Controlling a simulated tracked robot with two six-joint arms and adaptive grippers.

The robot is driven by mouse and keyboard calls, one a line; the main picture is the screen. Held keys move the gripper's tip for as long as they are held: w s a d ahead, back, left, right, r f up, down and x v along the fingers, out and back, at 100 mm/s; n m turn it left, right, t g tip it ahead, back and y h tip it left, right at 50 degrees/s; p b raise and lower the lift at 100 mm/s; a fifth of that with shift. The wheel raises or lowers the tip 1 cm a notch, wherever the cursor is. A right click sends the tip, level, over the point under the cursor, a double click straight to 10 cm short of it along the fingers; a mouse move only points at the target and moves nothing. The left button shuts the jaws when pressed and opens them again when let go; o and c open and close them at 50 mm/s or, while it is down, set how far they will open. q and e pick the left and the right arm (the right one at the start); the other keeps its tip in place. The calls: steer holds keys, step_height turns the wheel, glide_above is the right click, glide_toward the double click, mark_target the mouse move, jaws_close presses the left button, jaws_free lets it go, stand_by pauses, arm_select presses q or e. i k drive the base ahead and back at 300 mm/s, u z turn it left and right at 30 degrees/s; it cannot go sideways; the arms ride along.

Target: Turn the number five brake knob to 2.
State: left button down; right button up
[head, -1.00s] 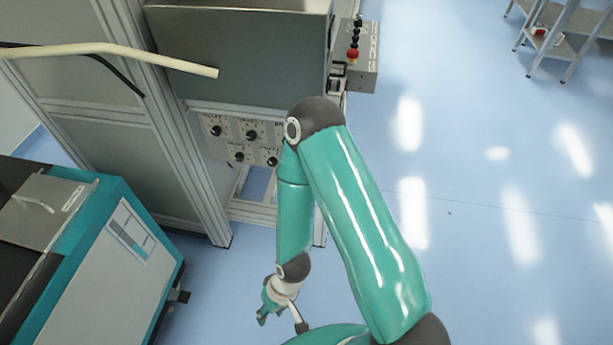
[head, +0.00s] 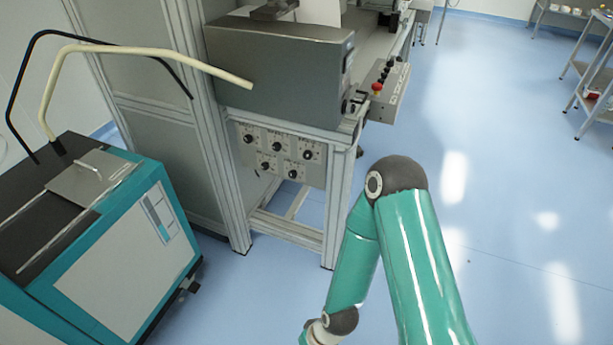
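A brake knob panel (head: 262,152) is on the front of the machine, below a grey metal housing. It bears several black knobs in two rows: an upper left knob (head: 248,138), an upper middle knob (head: 277,146), an upper right knob (head: 308,154), a lower left knob (head: 265,165) and a lower right knob (head: 293,174). Their labels and settings are too small to read, so I cannot tell which is number five. My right arm is bent in front, right of and below the panel, apart from it. Its gripper is below the picture edge. My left arm is out of view.
The grey housing (head: 275,75) overhangs the panel. A control box with a red button (head: 376,87) sticks out at right. A teal and white cabinet (head: 130,260) with a cream bent tube (head: 150,55) stands at left. Blue floor (head: 520,180) is clear on the right.

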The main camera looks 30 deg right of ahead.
mark_target(292, 174)
steer(key=u, duration=0.05)
steer(key=i, duration=1)
steer(key=z, duration=0.1)
